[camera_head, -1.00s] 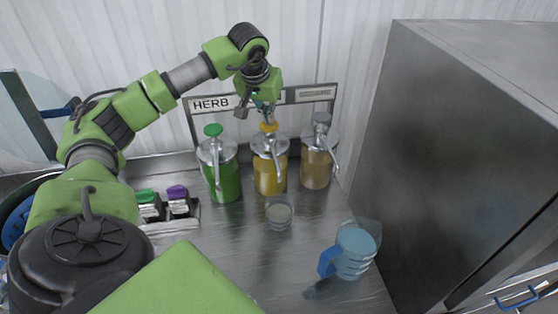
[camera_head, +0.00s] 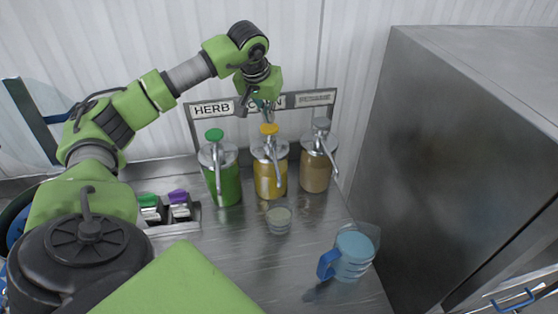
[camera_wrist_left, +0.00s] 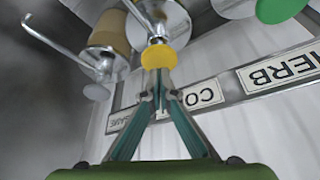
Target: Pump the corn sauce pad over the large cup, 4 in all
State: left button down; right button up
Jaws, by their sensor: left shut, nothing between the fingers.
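The corn dispenser is the middle jar (camera_head: 268,180), filled with yellow sauce, with a yellow pump pad (camera_head: 269,129) on top. My left gripper (camera_head: 267,117) is shut and empty, pointing down just above the yellow pad. In the left wrist view its fingertips (camera_wrist_left: 155,74) meet the edge of the yellow pad (camera_wrist_left: 159,56); I cannot tell whether they touch. A small clear cup (camera_head: 279,221) stands in front of the corn jar, near its spout. Its contents are unclear, and I cannot tell its size class. My right gripper is not in view.
A green herb jar (camera_head: 223,183) stands left and a brown sauce jar (camera_head: 316,172) right. A label rack (camera_head: 212,108) is behind. A blue-handled jug (camera_head: 354,255) stands front right. A small holder (camera_head: 195,214) is at left. A large steel cabinet (camera_head: 450,150) bounds the right.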

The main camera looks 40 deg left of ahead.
aim_at(269, 128)
pick_arm(q)
jog(key=shift+f, duration=0.1)
jog(key=shift+s+d+f+b, duration=0.1)
jog(key=shift+f+b, duration=1.15)
jog(key=shift+f, duration=0.6)
jog(key=shift+r+p, duration=1.7)
jog(key=shift+r, duration=0.25)
notch_tip(269, 128, up, 3)
jog(key=shift+f+p, duration=0.15)
jog(key=shift+p, duration=0.95)
notch_tip(269, 128, up, 3)
jog(key=shift+r, duration=0.2)
